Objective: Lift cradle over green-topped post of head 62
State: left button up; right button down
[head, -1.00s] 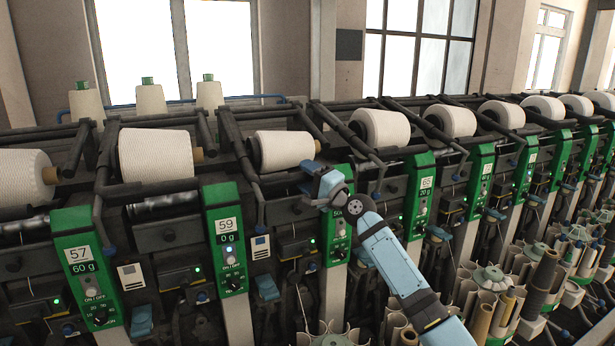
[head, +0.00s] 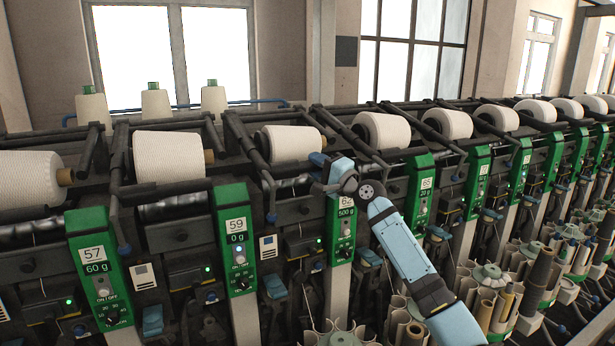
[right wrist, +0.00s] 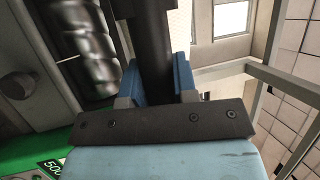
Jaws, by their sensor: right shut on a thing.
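Head 62's post has a green top (head: 342,228) with the number and a 500 g display, right of centre in the head view. My right gripper (head: 320,173) is at the upper end of this post. It is shut on the dark bar of the cradle (right wrist: 154,45), which passes between its blue fingers in the right wrist view. A white yarn cone (head: 291,144) sits in the cradle just behind the gripper. A gap shows between the cone and the dark drum (head: 292,183) below. The gripper hides part of the cradle bar. My left gripper is not in view.
Heads 59 (head: 238,240) and 57 (head: 98,265) stand to the left, with their own cones and cradles. More heads run off to the right. Tubes and holders (head: 495,285) fill the front right, below my arm. Spare cones (head: 155,103) stand behind the machine.

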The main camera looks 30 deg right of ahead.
jog(key=r+p, duration=0.1)
jog(key=r, duration=0.1)
jog(key=r+p, duration=0.1)
jog(key=r, duration=0.1)
jog(key=s+r+p, duration=0.1)
jog(key=r+p, duration=0.1)
jog(key=r, duration=0.1)
jog(key=shift+r+p, duration=0.3)
jog(key=shift+r, duration=0.15)
jog(key=shift+f, duration=0.15)
jog(key=c, duration=0.9)
grip_release()
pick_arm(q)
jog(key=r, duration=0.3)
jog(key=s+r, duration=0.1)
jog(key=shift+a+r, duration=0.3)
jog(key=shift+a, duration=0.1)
pick_arm(e)
jog(key=shift+s, duration=0.15)
pick_arm(q)
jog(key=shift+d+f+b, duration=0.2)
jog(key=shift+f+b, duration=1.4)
jog(key=shift+b, duration=0.3)
pick_arm(e)
jog(key=v, duration=1.3)
jog(key=shift+s+d, duration=0.15)
jog(key=shift+s, duration=0.15)
jog(key=shift+f, duration=0.1)
